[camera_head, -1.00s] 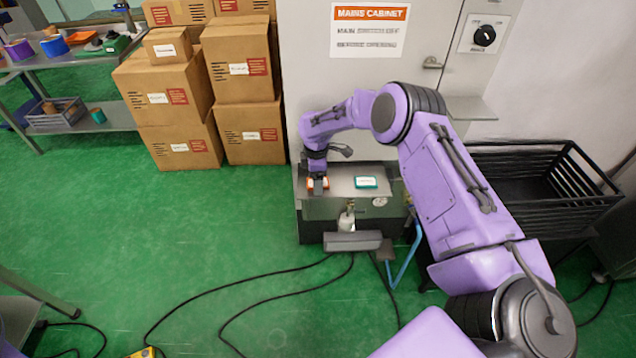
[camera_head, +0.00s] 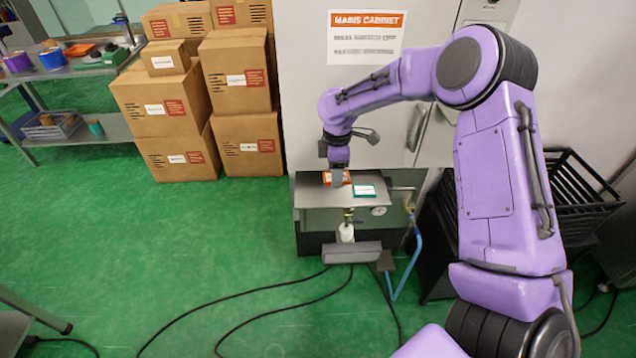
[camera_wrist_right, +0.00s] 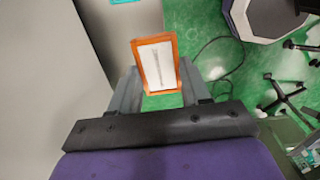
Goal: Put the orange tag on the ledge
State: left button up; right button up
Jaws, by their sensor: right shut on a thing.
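The orange tag (camera_head: 347,178), orange-framed with a white label, is in my right gripper (camera_head: 338,183) over the grey top of the applicator bench (camera_head: 315,197). The right wrist view shows the tag (camera_wrist_right: 174,62) between the two grey fingers of my right gripper (camera_wrist_right: 156,88), with green floor behind it. I cannot tell the exact gap between the tag and the bench top. A grey ledge on the cabinet front, seen earlier, is now hidden behind my right arm. My left gripper is not in view.
A teal tag (camera_head: 370,191) lies on the bench top, just right of my gripper. The grey mains cabinet (camera_head: 305,90) stands behind. Stacked cardboard boxes (camera_head: 240,85) are at left and a black crate (camera_head: 580,200) at right. Cables cross the green floor.

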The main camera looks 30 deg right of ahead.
jog(key=s+d+r, duration=0.2)
jog(key=s+r, duration=0.1)
jog(key=s, duration=0.3)
jog(key=shift+s+d+b, duration=0.3)
jog(key=shift+s+b, duration=0.05)
jog(key=shift+b, duration=0.05)
